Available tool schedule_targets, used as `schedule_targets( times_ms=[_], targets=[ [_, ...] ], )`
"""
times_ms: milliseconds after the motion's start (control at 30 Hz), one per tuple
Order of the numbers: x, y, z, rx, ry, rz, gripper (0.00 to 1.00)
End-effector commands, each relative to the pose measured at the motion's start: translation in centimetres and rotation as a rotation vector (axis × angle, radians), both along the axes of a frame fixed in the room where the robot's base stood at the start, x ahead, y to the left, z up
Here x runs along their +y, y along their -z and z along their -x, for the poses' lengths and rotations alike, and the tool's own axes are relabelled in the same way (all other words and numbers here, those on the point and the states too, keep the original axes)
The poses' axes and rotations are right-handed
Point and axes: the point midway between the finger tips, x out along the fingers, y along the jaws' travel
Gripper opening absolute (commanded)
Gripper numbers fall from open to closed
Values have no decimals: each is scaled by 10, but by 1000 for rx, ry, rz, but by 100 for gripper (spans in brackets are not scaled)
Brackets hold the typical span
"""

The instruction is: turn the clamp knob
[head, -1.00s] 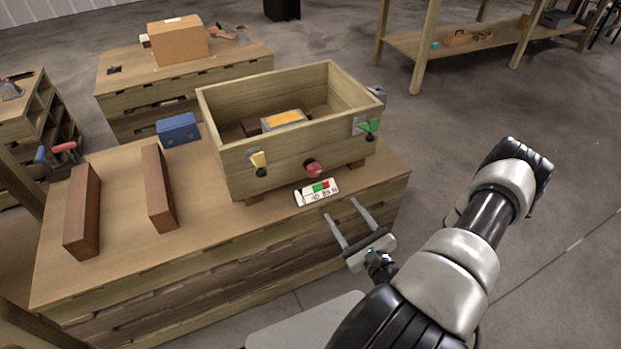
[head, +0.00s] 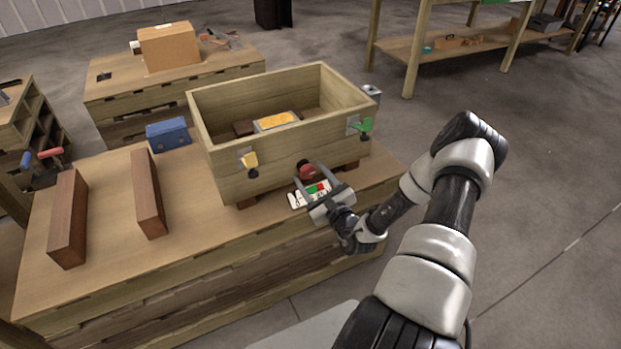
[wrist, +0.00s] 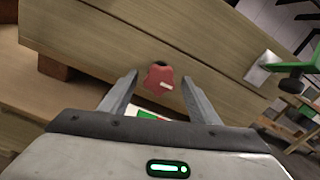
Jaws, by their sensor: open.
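The clamp knob is a red lobed knob (head: 306,171) low on the front wall of the wooden box (head: 235,168). In the wrist view the red knob (wrist: 160,79) shows a pale mark and lies between and just beyond my fingertips. My gripper (head: 309,172) is open in front of the knob, one finger on each side. In the wrist view my gripper (wrist: 160,84) holds nothing, and I cannot tell whether either finger touches the knob. A card with green and red patches (head: 310,193) lies below the knob, partly hidden by my gripper.
Two brown blocks (head: 147,193) and a blue box (head: 168,134) stand on the workbench (head: 190,260) to the left. Bare floor lies to the right.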

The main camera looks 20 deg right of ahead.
Motion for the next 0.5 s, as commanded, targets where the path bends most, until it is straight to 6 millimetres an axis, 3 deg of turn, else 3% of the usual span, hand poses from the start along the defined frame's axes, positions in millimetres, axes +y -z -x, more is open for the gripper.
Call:
schedule_targets(
  times_ms=[333,367,500],
  targets=[
    [0,0,-5,0,-1,0,56],
    [0,0,-5,0,-1,1,54],
    [0,0,-5,0,-1,0,31]
  ],
)
